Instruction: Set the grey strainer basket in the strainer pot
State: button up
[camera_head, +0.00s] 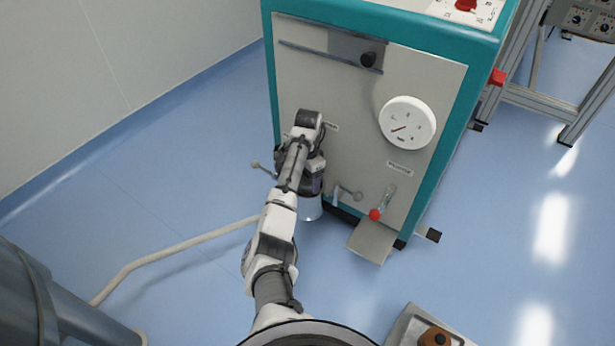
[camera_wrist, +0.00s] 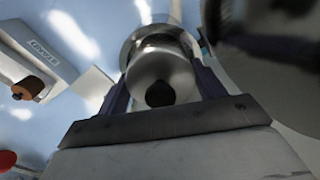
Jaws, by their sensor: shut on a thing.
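My gripper (camera_wrist: 160,88) is shut on a shiny grey metal piece (camera_wrist: 160,66), which I take to be the strainer basket. It has a round black knob or hole on its near end, between the two dark fingers. A wider metal rim shows around its far end; I cannot tell whether this is the basket's own rim or the pot's. In the head view my arm reaches down to the machine's lower front and mostly hides the gripper. A pale metal flared shape (camera_head: 308,209) shows just below it. I cannot make out the strainer pot for certain.
The teal-framed machine (camera_head: 455,120) carries a white dial (camera_head: 407,123). A red-knobbed lever (camera_head: 375,214) and a tilted plate (camera_head: 371,241) stick out right of my gripper. A hose (camera_head: 165,252) crosses the floor. A tray (camera_head: 405,328) holds a brown piece (camera_head: 435,337). A dark rounded body (camera_wrist: 275,65) looms close in the wrist view.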

jog(key=shift+f, duration=0.55)
jog(key=o, duration=1)
jog(key=shift+f, duration=0.1)
jog(key=shift+o, duration=0.2)
notch_tip(320, 180, up, 13)
jog(key=p, duration=0.2)
jog(key=shift+r+p, duration=0.2)
jog(key=shift+p, duration=0.2)
